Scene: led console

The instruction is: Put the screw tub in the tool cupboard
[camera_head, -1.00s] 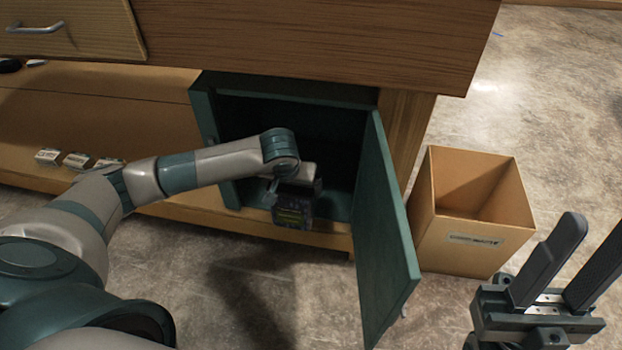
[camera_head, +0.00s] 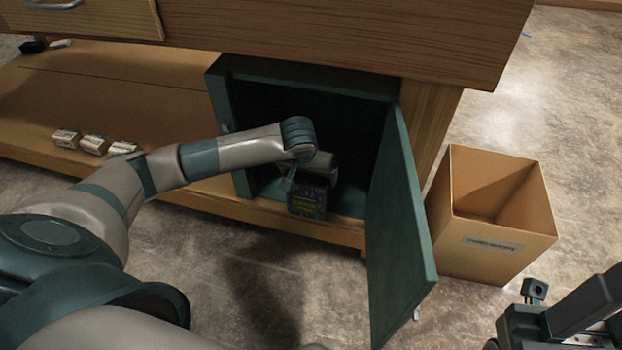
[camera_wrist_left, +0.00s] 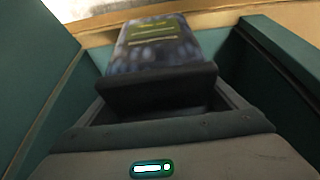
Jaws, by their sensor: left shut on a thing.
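The screw tub (camera_head: 308,199) is a small dark box with yellow-green print on its label. My left gripper (camera_head: 300,179) is shut on it and holds it at the mouth of the tool cupboard (camera_head: 218,110), inside the door side. The left wrist view shows the tub (camera_wrist_left: 155,45) beyond the dark jaw (camera_wrist_left: 155,92), between green cupboard surfaces. The cupboard door (camera_head: 395,225) stands open to the right. Whether the tub touches the cupboard floor I cannot tell. My right gripper (camera_head: 590,308) is at the lower right, partly cut off and empty, its fingers apart in the earlier view.
An open cardboard box (camera_head: 500,250) stands on the floor right of the door. Several small boxes (camera_head: 94,144) lie on the wooden shelf (camera_head: 110,105) at left. A drawer with a handle (camera_head: 52,4) is above. The cupboard interior looks mostly clear and dark.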

